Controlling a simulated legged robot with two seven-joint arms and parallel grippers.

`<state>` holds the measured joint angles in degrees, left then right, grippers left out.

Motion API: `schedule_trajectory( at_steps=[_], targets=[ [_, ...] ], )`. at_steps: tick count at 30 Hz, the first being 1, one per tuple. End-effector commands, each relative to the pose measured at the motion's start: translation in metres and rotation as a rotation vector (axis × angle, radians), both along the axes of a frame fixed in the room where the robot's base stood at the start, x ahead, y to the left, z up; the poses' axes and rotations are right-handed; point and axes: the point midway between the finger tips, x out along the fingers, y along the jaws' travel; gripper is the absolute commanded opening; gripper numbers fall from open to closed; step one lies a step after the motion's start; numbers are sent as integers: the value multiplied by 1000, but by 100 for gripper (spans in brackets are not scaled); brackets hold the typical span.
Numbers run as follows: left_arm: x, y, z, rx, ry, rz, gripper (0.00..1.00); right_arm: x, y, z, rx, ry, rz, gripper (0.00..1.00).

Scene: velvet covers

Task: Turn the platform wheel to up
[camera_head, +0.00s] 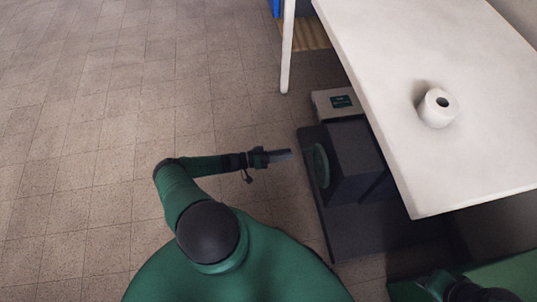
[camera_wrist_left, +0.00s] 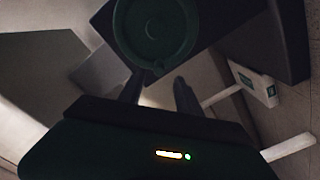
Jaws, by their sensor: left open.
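The platform wheel is a green disc (camera_head: 321,165) on the left side of a dark box-shaped block (camera_head: 357,150). The block stands on a dark flat base (camera_head: 360,232) partly under the white table. In the left wrist view the wheel (camera_wrist_left: 155,30) is large and dim, just beyond the fingers. My left gripper (camera_head: 284,155) is open and empty, pointing at the wheel from the left with a small gap in the head view. Its two fingers (camera_wrist_left: 158,90) show apart in the left wrist view. My right gripper cannot be made out.
A white table (camera_head: 440,170) overhangs the block on the right, and a white roll (camera_head: 438,108) stands on it. A pale box with a green label (camera_head: 338,103) sits behind the block. A white leg (camera_head: 287,50) stands farther back. The tiled floor (camera_head: 100,130) at left is clear.

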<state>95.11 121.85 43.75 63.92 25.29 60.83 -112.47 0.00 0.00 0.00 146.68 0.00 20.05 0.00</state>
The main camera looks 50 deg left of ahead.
Motion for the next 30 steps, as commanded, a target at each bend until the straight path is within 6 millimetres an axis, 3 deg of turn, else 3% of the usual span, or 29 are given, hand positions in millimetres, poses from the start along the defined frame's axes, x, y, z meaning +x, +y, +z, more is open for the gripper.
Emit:
schedule_trajectory(
  at_steps=[6,12,26,30],
  targets=[
    [-51,30,-1,1,3,2,41,0,0,7,0,0,0,36],
    [-73,42,-2,0,2,0,41,0,0,7,0,0,0,36],
    [-74,43,-1,0,2,-3,41,0,0,7,0,0,0,36],
    [-64,28,8,3,86,-126,41,0,0,7,0,0,0,36]
  ],
)
